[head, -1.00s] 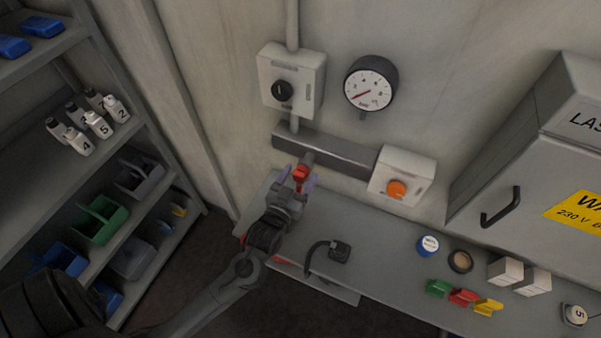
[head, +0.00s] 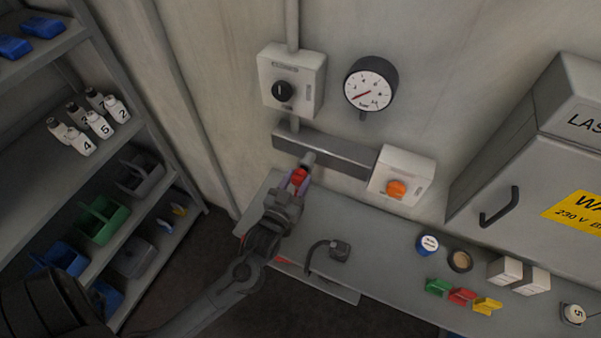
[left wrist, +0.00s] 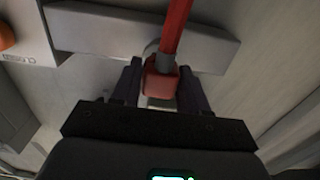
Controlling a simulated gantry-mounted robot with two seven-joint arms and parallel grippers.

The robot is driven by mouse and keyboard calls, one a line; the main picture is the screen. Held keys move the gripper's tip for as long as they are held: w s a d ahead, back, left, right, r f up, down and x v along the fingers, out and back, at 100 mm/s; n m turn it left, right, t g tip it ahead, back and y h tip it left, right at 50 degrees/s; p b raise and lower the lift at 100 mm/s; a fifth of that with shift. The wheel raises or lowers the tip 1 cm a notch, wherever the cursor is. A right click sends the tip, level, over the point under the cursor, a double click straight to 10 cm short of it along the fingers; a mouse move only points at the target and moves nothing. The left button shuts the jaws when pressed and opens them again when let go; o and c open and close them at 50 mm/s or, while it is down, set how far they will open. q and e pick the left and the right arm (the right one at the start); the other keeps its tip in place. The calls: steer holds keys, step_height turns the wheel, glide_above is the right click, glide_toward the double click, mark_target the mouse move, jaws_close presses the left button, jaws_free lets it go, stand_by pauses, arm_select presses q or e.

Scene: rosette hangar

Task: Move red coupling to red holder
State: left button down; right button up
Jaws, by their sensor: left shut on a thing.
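The red coupling (head: 299,176) is between the fingers of my left gripper (head: 297,184), which is shut on it. It sits at the lower end of a short grey stub (head: 308,159) on the wall bar; I cannot tell if they are joined. In the left wrist view the coupling (left wrist: 160,82) is between the two dark fingers (left wrist: 158,88), with a red rod or hose (left wrist: 177,25) running up from it. The red holder (head: 461,297) is on the bench at right, between a green and a yellow holder. My right gripper is not in view.
The grey wall bar (head: 335,157) and a box with an orange knob (head: 396,190) are close to the gripper. A black hooked item (head: 338,250) lies on the bench (head: 385,262). A blue-rimmed round item (head: 427,243) stands near the holders. A shelf rack is at left.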

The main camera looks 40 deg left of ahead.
mark_target(296, 183)
arm_select(q)
steer(key=shift+p+v, duration=0.65)
steer(key=shift+v, duration=1)
steer(key=shift+s+d, duration=0.25)
steer(key=shift+s, duration=0.35)
steer(key=shift+d, duration=0.1)
